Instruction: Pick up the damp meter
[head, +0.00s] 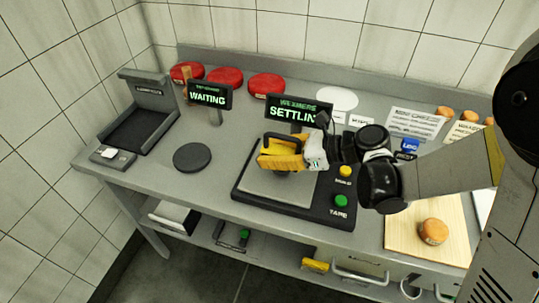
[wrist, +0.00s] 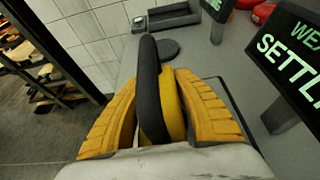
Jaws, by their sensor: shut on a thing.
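The damp meter seems to be the yellow-and-black thing between my fingers; its black curved part (wrist: 150,85) and a strip of yellow show in the wrist view. My gripper (wrist: 160,112) has orange-yellow fingers and is shut on it. In the head view my gripper (head: 275,158) is over the grey plate of the scale (head: 268,188), with a black curved part showing above the fingers. The fingers hide most of the held thing. I cannot tell whether it touches the plate.
A display reading "SETTLIN" (head: 293,111) stands close behind my gripper. A "WAITING" display (head: 209,97), red cheese wheels (head: 225,77) and a black disc (head: 192,157) are to the left. A wooden board (head: 405,235) with an orange wheel (head: 433,231) lies to the right.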

